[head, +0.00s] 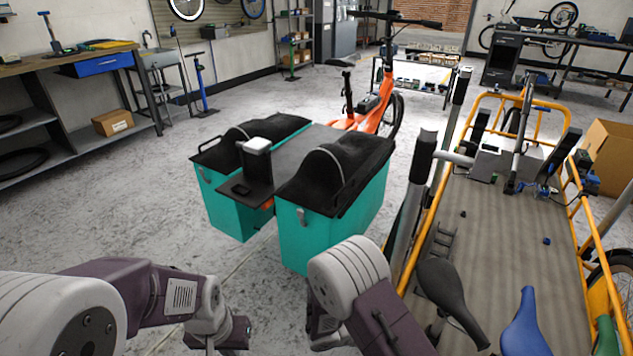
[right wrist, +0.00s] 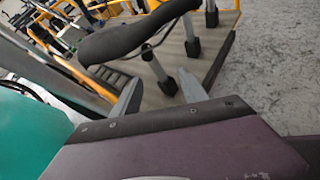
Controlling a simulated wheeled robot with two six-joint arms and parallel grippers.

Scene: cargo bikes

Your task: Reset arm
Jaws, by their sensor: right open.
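My left arm comes in from the lower left in the head view. Its gripper (head: 222,338) points down at the bottom edge, partly cut off, so its jaws are unclear. My right arm (head: 365,300) is bent at the bottom middle, in front of the teal cargo boxes. My right gripper (right wrist: 160,92) shows in the right wrist view with two grey fingers spread apart and nothing between them. Beyond the fingers are a black saddle (right wrist: 135,37) and its post, apart from the gripper as far as I can tell.
An orange cargo bike (head: 372,108) carries teal boxes (head: 310,232) with black covers. To the right is an orange-framed cargo platform (head: 510,235) with saddles, including a blue one (head: 523,325). A workbench (head: 60,65) lines the left wall. Grey floor (head: 130,200) is clear at left.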

